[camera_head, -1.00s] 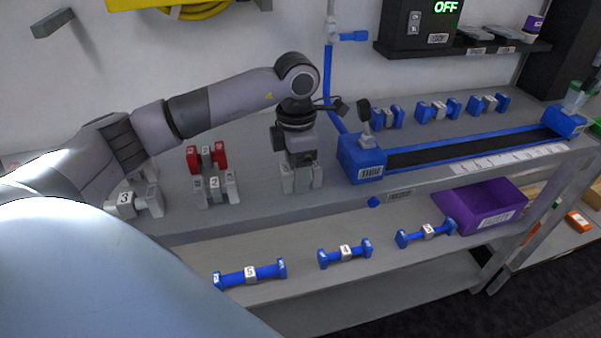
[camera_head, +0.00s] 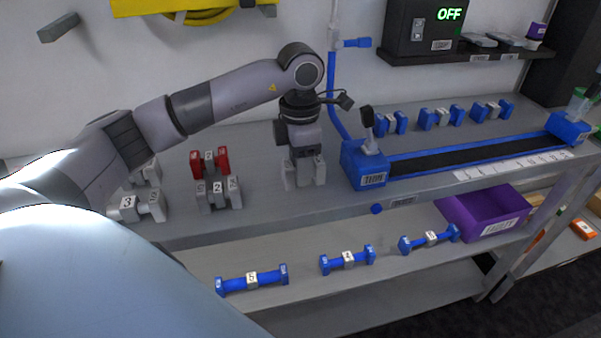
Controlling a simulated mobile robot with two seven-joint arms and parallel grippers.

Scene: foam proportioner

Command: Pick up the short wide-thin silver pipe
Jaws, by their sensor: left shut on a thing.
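A short silver pipe with wide end flanges (camera_head: 290,177) stands on the upper bench top, left of the blue conveyor. My left gripper (camera_head: 304,172) points down over it and is shut on its middle, between the two flanges. The gripper hides the pipe's middle and any number there. I cannot tell whether the pipe is clear of the bench. Other silver pipes are a "2" piece (camera_head: 218,193) and a "3" piece (camera_head: 138,205), further left. My right gripper is out of view.
A red pipe (camera_head: 209,162) lies behind the silver "2" piece. The blue conveyor block (camera_head: 366,162) with its lever stands close to the right of my left gripper. Blue pipes (camera_head: 347,259) and a purple bin (camera_head: 484,213) are on the lower shelf.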

